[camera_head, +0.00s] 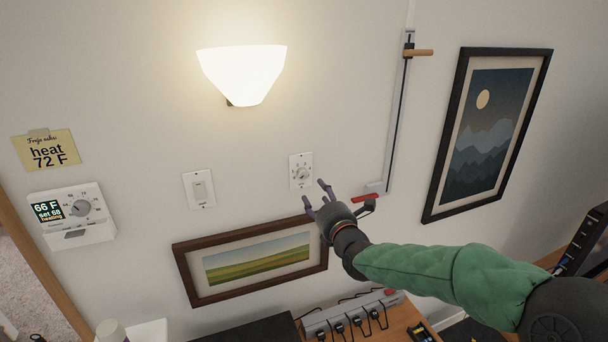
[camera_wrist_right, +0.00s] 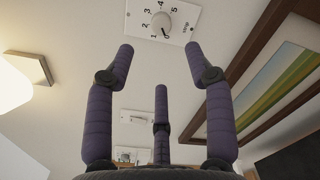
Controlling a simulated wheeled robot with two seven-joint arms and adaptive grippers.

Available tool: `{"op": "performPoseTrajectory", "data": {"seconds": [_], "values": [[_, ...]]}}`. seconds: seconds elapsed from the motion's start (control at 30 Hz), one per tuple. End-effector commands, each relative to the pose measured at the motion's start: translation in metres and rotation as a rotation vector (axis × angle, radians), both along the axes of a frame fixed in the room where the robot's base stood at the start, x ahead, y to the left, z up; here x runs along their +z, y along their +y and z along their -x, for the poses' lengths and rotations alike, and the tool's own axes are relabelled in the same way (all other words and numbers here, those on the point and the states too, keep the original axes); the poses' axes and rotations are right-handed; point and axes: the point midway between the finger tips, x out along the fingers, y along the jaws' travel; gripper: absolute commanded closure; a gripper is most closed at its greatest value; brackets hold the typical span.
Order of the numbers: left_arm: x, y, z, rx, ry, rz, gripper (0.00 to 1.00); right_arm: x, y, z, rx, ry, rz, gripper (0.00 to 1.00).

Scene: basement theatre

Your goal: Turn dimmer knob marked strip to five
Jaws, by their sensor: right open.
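The dimmer plate (camera_head: 301,171) is white, with a round knob in its middle, on the wall right of the switch plate. In the right wrist view the white knob (camera_wrist_right: 161,19) sits on a dial with numbers up to 5. Its dark mark appears to be at the low end of the scale, near 0. My right gripper (camera_head: 318,194) is open and empty, just below and right of the plate, apart from the knob. Its purple fingers (camera_wrist_right: 159,62) are spread below the dial in the wrist view. My left gripper is not in view.
A lit wall lamp (camera_head: 241,72) is above left; a light switch (camera_head: 199,189) and thermostat (camera_head: 76,212) are left. A framed landscape (camera_head: 183,262) hangs close below. A vertical slider track (camera_head: 397,130) is right. A power strip (camera_head: 352,312) lies on the desk below.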

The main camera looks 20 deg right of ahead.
Motion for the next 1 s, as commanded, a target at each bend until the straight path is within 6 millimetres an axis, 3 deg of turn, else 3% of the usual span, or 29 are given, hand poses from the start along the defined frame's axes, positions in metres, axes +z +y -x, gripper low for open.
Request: {"op": "performPoseTrajectory", "data": {"seconds": [0.6, 1.0], "values": [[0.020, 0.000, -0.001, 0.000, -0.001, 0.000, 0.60, 0.000, -0.008, -0.081, 0.000, 0.001, -0.002, 0.46], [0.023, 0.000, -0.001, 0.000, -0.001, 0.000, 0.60, -0.001, -0.009, -0.099, 0.001, 0.002, -0.003, 0.46]]}}
